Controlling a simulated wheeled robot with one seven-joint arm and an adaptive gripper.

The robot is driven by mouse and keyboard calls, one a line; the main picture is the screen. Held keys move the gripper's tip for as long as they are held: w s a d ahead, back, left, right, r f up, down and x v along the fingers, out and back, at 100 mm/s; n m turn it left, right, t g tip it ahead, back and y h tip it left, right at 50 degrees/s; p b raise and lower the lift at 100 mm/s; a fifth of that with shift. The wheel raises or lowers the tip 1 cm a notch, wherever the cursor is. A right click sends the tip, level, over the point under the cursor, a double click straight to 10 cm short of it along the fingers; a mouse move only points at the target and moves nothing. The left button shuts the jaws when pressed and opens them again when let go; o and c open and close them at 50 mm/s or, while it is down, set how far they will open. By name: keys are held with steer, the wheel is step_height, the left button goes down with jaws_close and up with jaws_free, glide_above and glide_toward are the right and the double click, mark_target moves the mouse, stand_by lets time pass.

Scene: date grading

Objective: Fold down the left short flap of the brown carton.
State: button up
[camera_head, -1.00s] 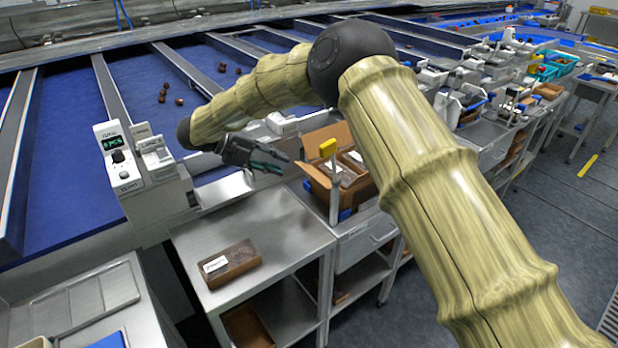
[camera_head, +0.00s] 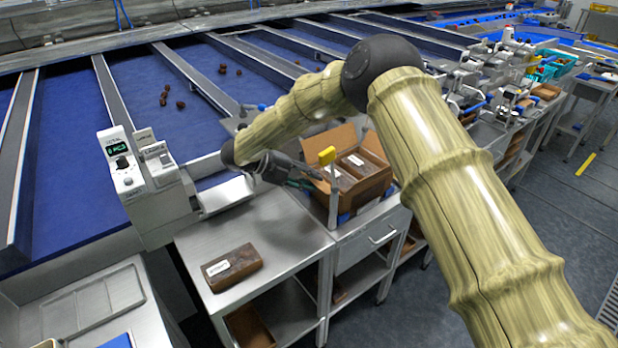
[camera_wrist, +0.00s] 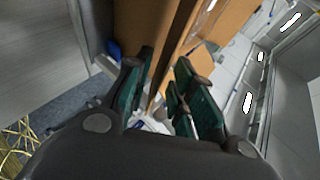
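The brown carton (camera_head: 372,188) stands open on the metal bench, with dark labelled packs (camera_head: 356,160) inside. Its back flap (camera_head: 328,140) stands up. My gripper (camera_head: 306,181) is at the carton's left side, close to its left short flap; the exact state of that flap is hard to make out behind the fingers and a post. In the wrist view, my gripper (camera_wrist: 166,60) has its green-padded fingers apart, with brown cardboard (camera_wrist: 140,28) just beyond and between them. I cannot tell whether they touch it.
A dark labelled pack (camera_head: 232,267) lies on the steel table (camera_head: 290,240) to the left. A white scale-like device (camera_head: 128,170) stands farther left. The table around the pack is clear.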

jaws_close()
steer(key=shift+r, duration=0.1)
stand_by(0.3)
